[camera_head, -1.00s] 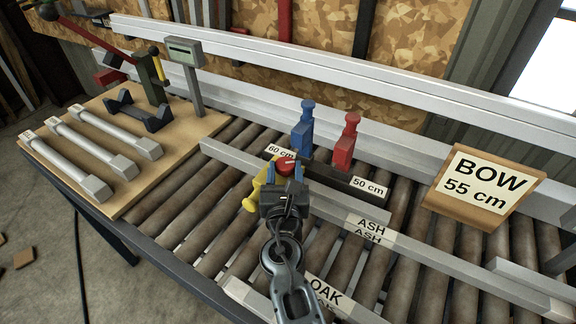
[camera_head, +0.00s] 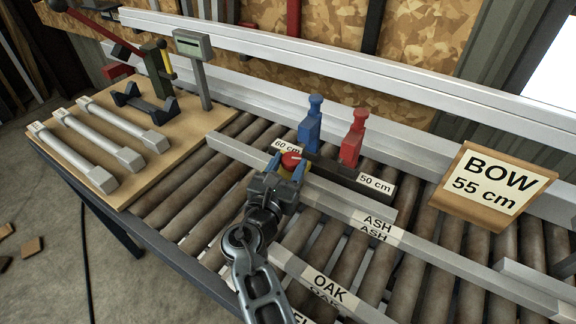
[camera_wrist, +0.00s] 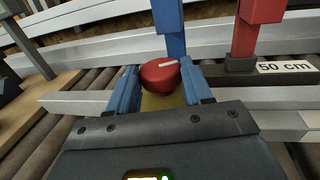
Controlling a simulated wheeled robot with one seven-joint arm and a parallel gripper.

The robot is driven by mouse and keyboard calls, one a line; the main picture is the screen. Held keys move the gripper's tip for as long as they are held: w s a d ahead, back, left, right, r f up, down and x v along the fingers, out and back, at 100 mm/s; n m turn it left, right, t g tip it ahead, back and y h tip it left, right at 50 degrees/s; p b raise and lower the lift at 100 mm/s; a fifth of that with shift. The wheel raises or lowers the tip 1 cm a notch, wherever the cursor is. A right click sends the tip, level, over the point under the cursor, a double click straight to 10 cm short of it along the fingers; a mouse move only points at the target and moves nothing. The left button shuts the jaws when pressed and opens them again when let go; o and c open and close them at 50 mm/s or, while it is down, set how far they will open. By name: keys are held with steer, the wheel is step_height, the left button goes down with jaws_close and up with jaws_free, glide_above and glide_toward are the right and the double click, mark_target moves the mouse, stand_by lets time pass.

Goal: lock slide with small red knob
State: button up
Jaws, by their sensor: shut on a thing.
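The small red knob (camera_head: 291,160) has a pale bar on its top and sits on a yellow piece, mostly hidden by my gripper. My gripper (camera_head: 287,168) has its blue fingers on either side of the knob and is shut on it. The wrist view shows the red knob (camera_wrist: 160,74) between the two blue fingers, with the yellow piece (camera_wrist: 162,102) under it. Just behind stand a blue upright (camera_head: 310,125) and a red upright (camera_head: 353,138) on a dark block with labels 60 cm and 50 cm (camera_head: 375,184).
A silver bar labelled ASH (camera_head: 330,195) lies across the brown rollers (camera_head: 190,190), with an OAK bar (camera_head: 325,288) nearer. A BOW 55 cm sign (camera_head: 490,187) stands at right. A wooden board (camera_head: 85,160) with pale metal bars is at left. A long rail (camera_head: 400,85) runs behind.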

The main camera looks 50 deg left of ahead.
steer(key=shift+d+f, duration=0.1)
steer(key=shift+f, duration=0.05)
steer(key=o, duration=1)
steer(key=shift+o, duration=0.2)
steer(key=shift+s, duration=0.1)
steer(key=v, duration=0.7)
steer(key=shift+s+d, duration=0.15)
steer(key=shift+s, duration=0.1)
